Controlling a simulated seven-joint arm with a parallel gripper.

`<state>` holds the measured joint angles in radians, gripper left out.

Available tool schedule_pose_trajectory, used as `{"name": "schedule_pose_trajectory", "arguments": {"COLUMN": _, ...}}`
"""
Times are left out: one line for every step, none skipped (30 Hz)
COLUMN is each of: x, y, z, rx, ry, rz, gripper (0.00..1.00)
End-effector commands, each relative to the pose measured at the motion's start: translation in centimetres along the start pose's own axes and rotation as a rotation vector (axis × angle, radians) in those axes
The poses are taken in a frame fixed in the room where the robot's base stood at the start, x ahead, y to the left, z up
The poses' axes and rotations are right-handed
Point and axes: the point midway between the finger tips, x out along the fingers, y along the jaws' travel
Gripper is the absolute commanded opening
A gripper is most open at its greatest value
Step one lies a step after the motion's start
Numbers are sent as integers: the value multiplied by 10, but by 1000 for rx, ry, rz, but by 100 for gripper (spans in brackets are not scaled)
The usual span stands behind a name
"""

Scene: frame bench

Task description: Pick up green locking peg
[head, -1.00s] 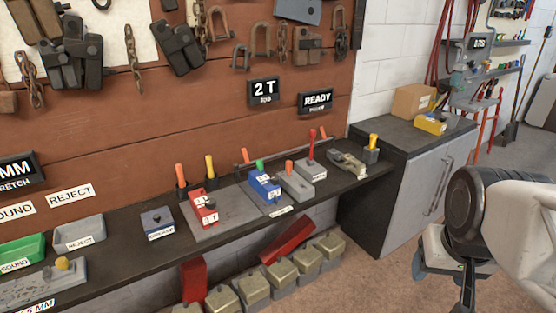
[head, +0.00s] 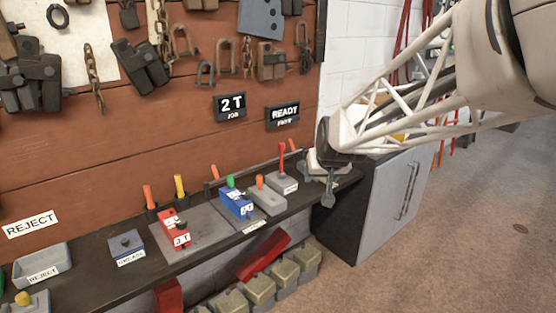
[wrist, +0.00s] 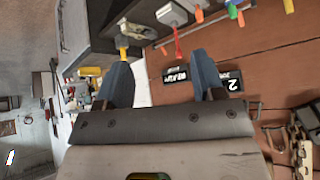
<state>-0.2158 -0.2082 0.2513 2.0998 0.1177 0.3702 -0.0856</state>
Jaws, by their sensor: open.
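The green locking peg (head: 230,181) is small and upright at the rear end of a blue block (head: 236,204) on the dark shelf. Its lower part is hidden, so I cannot tell how it is seated. It also shows at the top edge of the wrist view (wrist: 232,11). My gripper (head: 328,186) is to the right of the peg in the head view, near the shelf's right end. In the wrist view my gripper (wrist: 160,80) has its two blue fingers wide apart with nothing between them, apart from the peg.
A grey block with an orange peg (head: 260,182) and a red-handled block (head: 282,160) stand between the peg and my gripper. A red block (head: 174,230) is to the left, with orange and yellow pegs behind it. The brown wall (head: 100,160) rises behind the shelf.

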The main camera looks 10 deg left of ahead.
Motion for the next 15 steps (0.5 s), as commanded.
{"name": "schedule_pose_trajectory", "arguments": {"x": 15, "y": -8, "z": -11, "rx": -9, "ry": 14, "rz": -7, "gripper": 62}}
{"name": "schedule_pose_trajectory", "arguments": {"x": 22, "y": -12, "z": -18, "rx": -14, "ry": 26, "rz": -10, "gripper": 62}}
{"name": "schedule_pose_trajectory", "arguments": {"x": 32, "y": -18, "z": -26, "rx": -19, "ry": 40, "rz": -15, "gripper": 62}}
{"name": "schedule_pose_trajectory", "arguments": {"x": 40, "y": -22, "z": -32, "rx": -23, "ry": 50, "rz": -18, "gripper": 62}}
{"name": "schedule_pose_trajectory", "arguments": {"x": 48, "y": -26, "z": -38, "rx": -27, "ry": 61, "rz": -21, "gripper": 62}}
{"name": "schedule_pose_trajectory", "arguments": {"x": 58, "y": -32, "z": -46, "rx": -33, "ry": 75, "rz": -26, "gripper": 62}}
{"name": "schedule_pose_trajectory", "arguments": {"x": 66, "y": -37, "z": -52, "rx": -37, "ry": 87, "rz": -29, "gripper": 62}}
{"name": "schedule_pose_trajectory", "arguments": {"x": 74, "y": -42, "z": -57, "rx": -41, "ry": 97, "rz": -32, "gripper": 62}}
{"name": "schedule_pose_trajectory", "arguments": {"x": 85, "y": -48, "z": -64, "rx": -45, "ry": 112, "rz": -35, "gripper": 62}}
{"name": "schedule_pose_trajectory", "arguments": {"x": 92, "y": -52, "z": -69, "rx": -49, "ry": 122, "rz": -38, "gripper": 62}}
{"name": "schedule_pose_trajectory", "arguments": {"x": 101, "y": -58, "z": -74, "rx": -53, "ry": 133, "rz": -41, "gripper": 62}}
{"name": "schedule_pose_trajectory", "arguments": {"x": 111, "y": -64, "z": -80, "rx": -58, "ry": 148, "rz": -45, "gripper": 62}}
{"name": "schedule_pose_trajectory", "arguments": {"x": 119, "y": -69, "z": -85, "rx": -61, "ry": 158, "rz": -48, "gripper": 62}}
{"name": "schedule_pose_trajectory", "arguments": {"x": 127, "y": -74, "z": -90, "rx": -65, "ry": 170, "rz": -50, "gripper": 62}}
{"name": "schedule_pose_trajectory", "arguments": {"x": 139, "y": -82, "z": -95, "rx": -70, "ry": 183, "rz": -54, "gripper": 62}}
